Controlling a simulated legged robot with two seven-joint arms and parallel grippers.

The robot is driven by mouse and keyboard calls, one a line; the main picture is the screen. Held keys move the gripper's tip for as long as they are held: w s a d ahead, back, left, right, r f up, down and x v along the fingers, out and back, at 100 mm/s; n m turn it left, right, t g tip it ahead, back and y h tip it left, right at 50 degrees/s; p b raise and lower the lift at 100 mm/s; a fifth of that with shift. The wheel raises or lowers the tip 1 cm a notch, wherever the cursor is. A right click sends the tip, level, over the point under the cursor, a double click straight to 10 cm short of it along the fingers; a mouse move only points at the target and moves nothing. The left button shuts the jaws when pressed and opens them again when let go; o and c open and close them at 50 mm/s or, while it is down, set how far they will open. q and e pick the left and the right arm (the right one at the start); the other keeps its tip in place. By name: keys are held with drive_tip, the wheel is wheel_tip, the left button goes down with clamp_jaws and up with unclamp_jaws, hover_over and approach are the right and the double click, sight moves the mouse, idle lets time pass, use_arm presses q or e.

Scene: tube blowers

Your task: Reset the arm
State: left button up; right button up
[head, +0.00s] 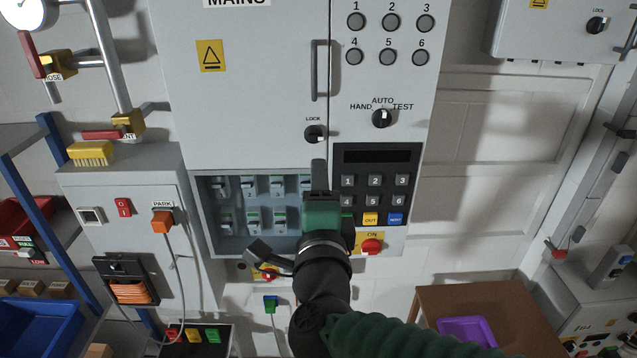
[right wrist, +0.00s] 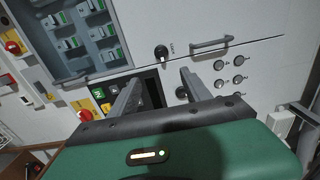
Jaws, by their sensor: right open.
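My right arm reaches up from the bottom of the head view, and its right gripper (head: 319,178) is in front of the cabinet, between the breaker compartment and the keypad. In the right wrist view the two fingers of this gripper (right wrist: 160,78) stand apart with nothing between them. They point at the cabinet front, near the keypad and the lock knob. The gripper and forearm hide part of the keypad's left edge and the panel below. My left gripper is not in view.
The grey MAINS cabinet (head: 250,120) has a lock knob (head: 314,133), a vertical handle (head: 315,70), a mode knob (head: 382,118) and a keypad (head: 376,158). The open breaker compartment (head: 204,235) is left of the gripper. A brown table (head: 425,305) with a purple tray (head: 468,330) stands lower right.

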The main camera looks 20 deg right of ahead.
drive_tip(key=a+f+n+g+y+b, duration=0.25)
drive_tip(key=f+n+g+y, duration=0.35)
drive_tip(key=f+n, duration=1.35)
drive_tip(key=s+d+f+n+g, duration=0.1)
drive_tip(key=s+d+f+g, duration=0.2)
drive_tip(key=s+f, duration=0.4)
drive_tip(key=s+d+f+n+g+h, duration=0.1)
drive_tip(key=s+d+f+g, duration=0.3)
drive_tip(key=s+f, duration=0.4)
wheel_tip(320, 180, down, 7)
drive_tip(key=shift+s+d+f+g+b, duration=0.15)
drive_tip(key=shift+g+b, duration=0.25)
drive_tip(key=shift+g, duration=0.5)
